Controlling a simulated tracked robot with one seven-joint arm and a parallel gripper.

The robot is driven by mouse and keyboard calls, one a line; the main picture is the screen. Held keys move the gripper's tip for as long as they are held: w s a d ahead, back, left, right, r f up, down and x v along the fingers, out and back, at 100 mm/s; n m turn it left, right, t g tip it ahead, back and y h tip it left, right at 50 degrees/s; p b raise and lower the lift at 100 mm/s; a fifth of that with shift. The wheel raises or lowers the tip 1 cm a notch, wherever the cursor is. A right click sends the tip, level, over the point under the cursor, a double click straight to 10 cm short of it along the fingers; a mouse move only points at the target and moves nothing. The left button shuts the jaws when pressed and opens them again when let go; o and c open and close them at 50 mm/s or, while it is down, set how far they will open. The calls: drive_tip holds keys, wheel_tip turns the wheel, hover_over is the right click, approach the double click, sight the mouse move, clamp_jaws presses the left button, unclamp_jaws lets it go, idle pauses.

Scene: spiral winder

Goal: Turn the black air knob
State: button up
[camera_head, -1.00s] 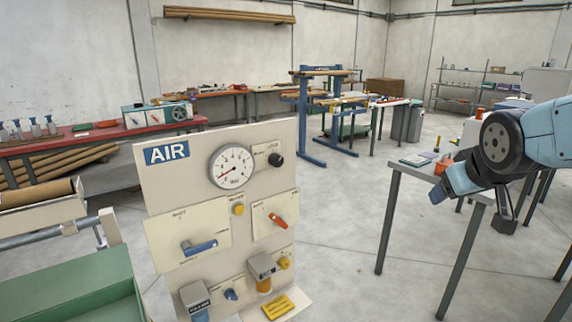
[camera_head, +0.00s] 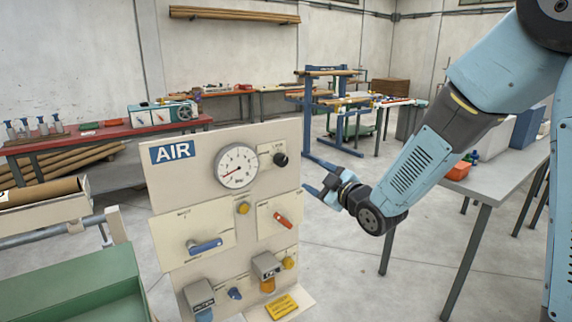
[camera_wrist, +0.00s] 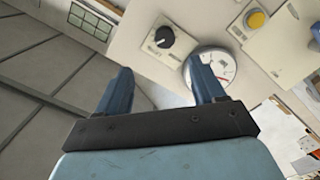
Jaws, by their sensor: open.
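The black air knob (camera_head: 280,159) sits at the upper right of the cream AIR panel (camera_head: 188,180), right of the round gauge (camera_head: 237,166). In the wrist view the knob (camera_wrist: 160,37) shows beyond the fingertips, between their lines, with a white pointer mark on its face. The gauge (camera_wrist: 214,64) is partly hidden behind the right finger. My gripper (camera_head: 325,189) is to the right of the panel, lower than the knob and apart from it. In the wrist view my gripper (camera_wrist: 160,75) is open, with two blue fingers spread and nothing between them.
A grey table (camera_head: 500,170) stands at right behind my arm. A green box (camera_head: 75,285) is at lower left. Open floor lies right of the panel.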

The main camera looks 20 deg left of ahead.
sight(283, 162)
drive_tip(key=shift+y, duration=0.3)
drive_tip(key=x, duration=1.4)
drive_tip(key=shift+s+a+f, duration=0.15)
drive_tip(key=shift+s+a, duration=0.15)
drive_tip(key=shift+a, duration=0.15)
drive_tip(key=c, duration=1.1)
